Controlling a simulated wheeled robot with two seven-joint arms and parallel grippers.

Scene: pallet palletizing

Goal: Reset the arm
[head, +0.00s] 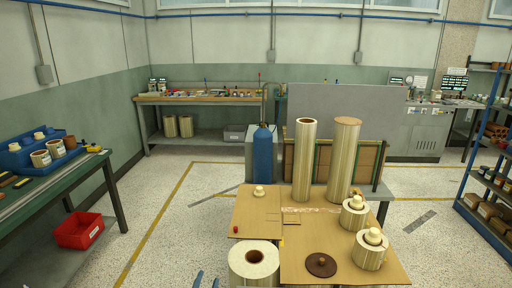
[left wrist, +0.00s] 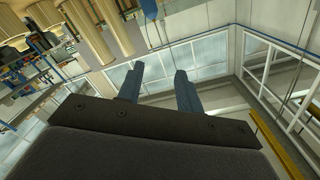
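The tips of my left gripper (head: 207,280) show at the bottom edge of the head view, left of the large roll (head: 240,264). In the left wrist view my left gripper (left wrist: 158,80) has its two blue-grey fingers apart, with nothing between them. The wrist view is tilted and looks past the fingers to windows and walls. The rest of my left arm is out of the head view. My right gripper shows in neither view.
A cardboard-topped surface (head: 257,212) holds two tall rolls (head: 304,165) (head: 341,165), shorter rolls (head: 354,218) (head: 368,254) and a brown disc (head: 321,265). A blue cylinder (head: 263,155) stands behind. A green workbench (head: 50,180) is left, shelving (head: 490,180) right. Open floor lies between.

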